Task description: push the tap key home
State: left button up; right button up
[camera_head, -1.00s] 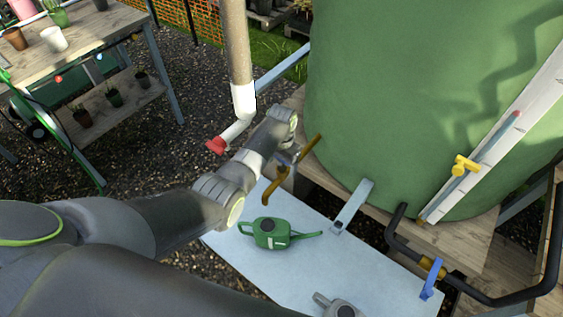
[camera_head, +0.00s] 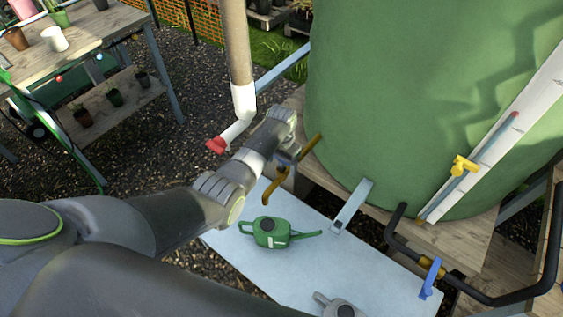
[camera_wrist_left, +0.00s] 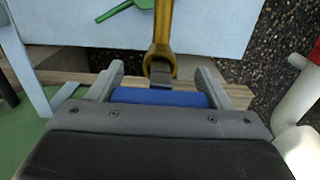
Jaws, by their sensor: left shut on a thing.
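In the left wrist view, the blue tap key (camera_wrist_left: 160,97) lies crosswise between the two grey fingers of my left gripper (camera_wrist_left: 160,76), which is shut on it. A short grey stub in front of the key meets the round end of the brass tap (camera_wrist_left: 160,58). I cannot tell how far the key sits on the tap. In the head view, my left gripper (camera_head: 287,153) is at the brass tap (camera_head: 270,188) beside the green tank, and the key is mostly hidden there. My right gripper is not in view.
The green tank (camera_head: 420,100) stands on a wooden stand. Below it, a pale blue board (camera_head: 275,270) carries a green watering can (camera_head: 270,232) and a grey one (camera_head: 338,307). A pipe with a red end (camera_head: 216,145) is close left of my gripper. A blue-handled valve (camera_head: 430,278) is at right.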

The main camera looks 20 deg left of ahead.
pick_arm(q)
jog(key=shift+f+b, duration=0.45)
jog(key=shift+f, duration=0.2)
dwell(0.8)
dwell(0.4)
jog(key=o, duration=1.1)
jog(key=shift+r+p, duration=0.35)
jog(key=shift+r, duration=0.2)
notch_tip(320, 180, up, 16)
jog(key=shift+r, duration=0.2)
